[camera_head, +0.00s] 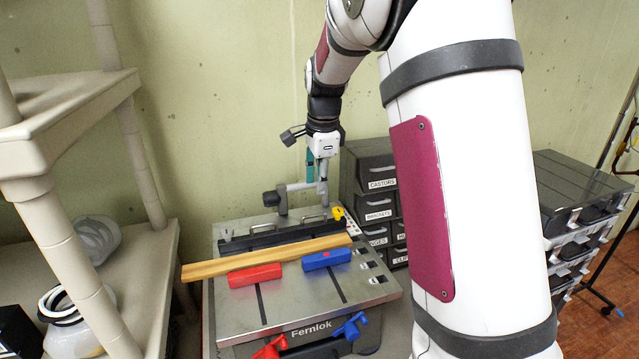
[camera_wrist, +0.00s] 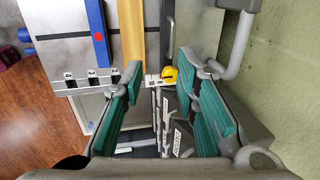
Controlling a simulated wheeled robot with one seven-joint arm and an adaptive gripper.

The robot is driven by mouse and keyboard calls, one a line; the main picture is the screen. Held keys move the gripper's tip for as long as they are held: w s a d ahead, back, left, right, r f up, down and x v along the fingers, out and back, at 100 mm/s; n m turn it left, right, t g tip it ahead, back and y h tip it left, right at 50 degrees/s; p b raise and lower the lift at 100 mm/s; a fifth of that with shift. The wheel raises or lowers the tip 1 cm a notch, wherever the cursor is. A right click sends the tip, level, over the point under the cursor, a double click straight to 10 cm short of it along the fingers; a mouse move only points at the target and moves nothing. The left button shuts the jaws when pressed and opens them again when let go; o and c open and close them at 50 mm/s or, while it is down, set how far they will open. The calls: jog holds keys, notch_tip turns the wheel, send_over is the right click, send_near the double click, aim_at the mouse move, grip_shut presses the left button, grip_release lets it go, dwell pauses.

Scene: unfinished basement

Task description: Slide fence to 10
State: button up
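The fence (camera_head: 268,238) is a long black bar across the back of the metal work table (camera_head: 262,312). A yellow knob (camera_head: 338,214) sits at its right end. In the wrist view the dark fence (camera_wrist: 168,28) runs up the picture, with the yellow knob (camera_wrist: 168,73) beside a small white marked plate (camera_wrist: 152,80). My gripper (camera_head: 318,178) is above the back right of the table. In the wrist view my gripper (camera_wrist: 157,68) has its green pads wide apart, and the knob shows between them, apparently beyond the tips. The scale figures are too small to read surely.
A wooden board (camera_head: 265,257) lies along the front of the fence. A red block (camera_head: 255,275) and a blue block (camera_head: 326,259) are in front of it. A grey post and bar (camera_head: 281,199) rise behind the fence. Dark drawers (camera_head: 376,196) stand to the right, beige shelves (camera_head: 70,100) left.

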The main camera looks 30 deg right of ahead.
jog(key=shift+s+a+r+p, duration=0.1)
jog(key=shift+s+r+p, duration=0.1)
jog(key=shift+r, duration=0.5)
jog(key=shift+s+d+r+p, duration=0.1)
jog(key=shift+r+p, duration=0.15)
jog(key=shift+r, duration=0.45)
jog(key=shift+s+a+r+p, duration=0.1)
jog(key=shift+s+r+p, duration=0.1)
jog(key=shift+r, duration=0.5)
jog(key=shift+w, duration=0.1)
notch_tip(320, 180, up, 12)
jog(key=s, duration=0.2)
jog(key=shift+s+a, duration=0.2)
jog(key=shift+a, duration=0.05)
jog(key=shift+f, duration=0.1)
jog(key=b, duration=0.4)
send_over(316, 225)
notch_tip(316, 225, down, 28)
jog(key=shift+r, duration=0.25)
